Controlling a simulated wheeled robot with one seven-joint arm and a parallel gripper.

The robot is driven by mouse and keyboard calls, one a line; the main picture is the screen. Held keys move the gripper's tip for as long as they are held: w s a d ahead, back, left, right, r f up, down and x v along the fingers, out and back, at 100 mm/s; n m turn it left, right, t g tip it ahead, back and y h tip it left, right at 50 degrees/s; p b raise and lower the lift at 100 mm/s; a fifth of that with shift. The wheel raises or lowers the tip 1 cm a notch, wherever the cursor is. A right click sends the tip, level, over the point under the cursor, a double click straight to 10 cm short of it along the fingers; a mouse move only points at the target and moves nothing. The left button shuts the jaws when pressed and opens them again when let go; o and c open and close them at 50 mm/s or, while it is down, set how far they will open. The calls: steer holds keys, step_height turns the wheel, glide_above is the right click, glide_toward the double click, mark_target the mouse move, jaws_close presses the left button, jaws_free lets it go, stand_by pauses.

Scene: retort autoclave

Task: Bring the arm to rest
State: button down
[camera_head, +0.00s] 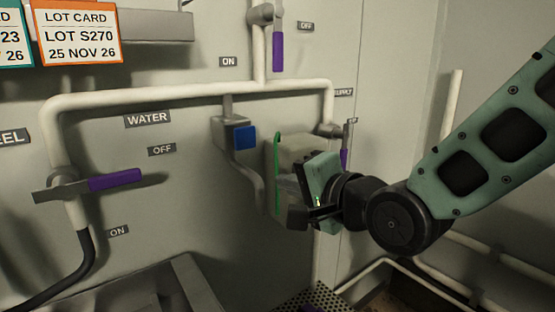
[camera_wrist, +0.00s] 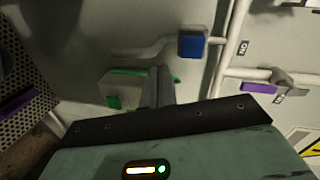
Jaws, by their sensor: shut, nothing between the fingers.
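My gripper (camera_head: 294,210) is in front of the wall at the right of the head view, below and right of the blue block. Its arm comes in from the right edge. In the wrist view the two fingers (camera_wrist: 158,86) lie together, shut, with nothing seen between them. Behind them is a pale box with green edges (camera_wrist: 128,88), which also shows in the head view (camera_head: 302,149). My gripper covers part of this box. I cannot tell whether the fingers touch it.
A blue block on a grey mount (camera_head: 244,137) is just left of my gripper. White pipes (camera_head: 190,93) run along the wall, with purple valve handles (camera_head: 116,180) at left and top. A perforated plate (camera_head: 318,298) lies below. Lot cards (camera_head: 78,32) hang at upper left.

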steer(key=s+d+f+n+g+h, duration=0.35)
steer(key=s+f+n+g, duration=0.35)
steer(key=s+f+n, duration=0.3)
steer(key=s+d+f+n+g+h, duration=0.3)
steer(key=s+d+n+g+h, duration=0.2)
steer(key=s, duration=0.8)
steer(key=shift+d+n+g, duration=0.3)
steer(key=shift+d+n, duration=0.3)
steer(key=shift+d, duration=0.5)
